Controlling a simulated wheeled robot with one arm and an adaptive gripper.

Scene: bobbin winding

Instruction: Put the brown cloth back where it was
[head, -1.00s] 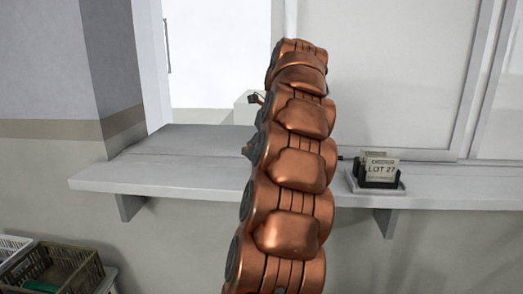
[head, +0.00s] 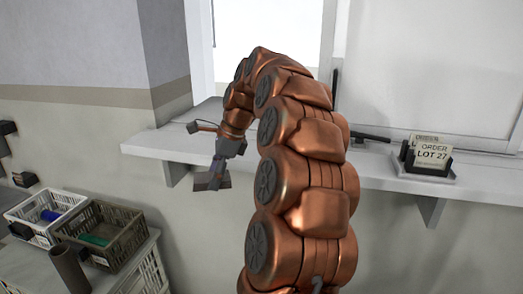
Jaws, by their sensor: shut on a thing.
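My gripper (head: 212,181) hangs pointing down in front of the left part of the pale ledge, to the left of my arm. No brown cloth shows clearly anywhere else. My copper arm hides the middle of the ledge and the wall below it.
The ledge (head: 155,143) runs under a window opening. An order-card holder (head: 430,165) stands on its right. At lower left are a white crate (head: 30,232), a grey-brown crate (head: 125,243) and an upright tube (head: 70,268). Floor space below my gripper looks open.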

